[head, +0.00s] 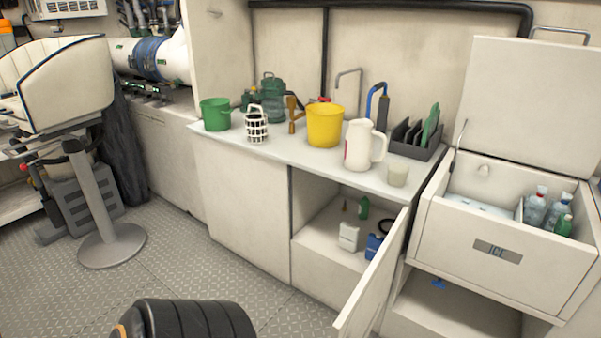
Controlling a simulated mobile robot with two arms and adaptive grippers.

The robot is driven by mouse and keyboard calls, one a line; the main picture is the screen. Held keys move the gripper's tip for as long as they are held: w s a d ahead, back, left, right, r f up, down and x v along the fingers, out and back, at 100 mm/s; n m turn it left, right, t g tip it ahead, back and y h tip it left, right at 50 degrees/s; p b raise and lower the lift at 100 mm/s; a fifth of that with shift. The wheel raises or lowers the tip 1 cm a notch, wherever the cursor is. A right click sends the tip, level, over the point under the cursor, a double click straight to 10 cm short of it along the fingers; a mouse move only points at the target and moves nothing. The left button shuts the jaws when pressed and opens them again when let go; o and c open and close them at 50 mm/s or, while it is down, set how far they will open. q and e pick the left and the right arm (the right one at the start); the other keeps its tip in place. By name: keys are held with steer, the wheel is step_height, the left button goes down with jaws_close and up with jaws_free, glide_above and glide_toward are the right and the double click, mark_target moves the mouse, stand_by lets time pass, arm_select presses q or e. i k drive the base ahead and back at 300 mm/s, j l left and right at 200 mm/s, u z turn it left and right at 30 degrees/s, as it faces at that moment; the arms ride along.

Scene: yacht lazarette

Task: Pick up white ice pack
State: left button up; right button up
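A pale, whitish flat shape (480,205), which may be the white ice pack, lies in the left part of the open ice box (455,238) at the right. The box's front wall hides its lower part, and I cannot tell whether it is one pack or several. The box's lid (528,105) is raised against the wall. Neither of my grippers shows in the head view.
The counter (285,152) holds a green pot (216,114), a yellow bucket (325,125), a white jug (359,146) and a cup (398,174). An open cabinet door (374,278) juts out left of the ice box. A pedestal seat (98,205) stands left. The middle floor (190,255) is clear.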

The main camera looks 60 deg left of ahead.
mark_target(348, 235)
steer(key=i+j+u, duration=0.1)
steer(key=u, duration=0.35)
steer(key=i+j+u, duration=0.1)
steer(key=u, duration=0.35)
steer(key=i+u, duration=0.2)
steer(key=u, duration=0.25)
steer(key=i+u, duration=0.15)
steer(key=u, duration=0.3)
steer(key=i+l, duration=0.2)
steer(key=i, duration=0.25)
steer(key=i+l, duration=0.2)
steer(key=i, duration=0.2)
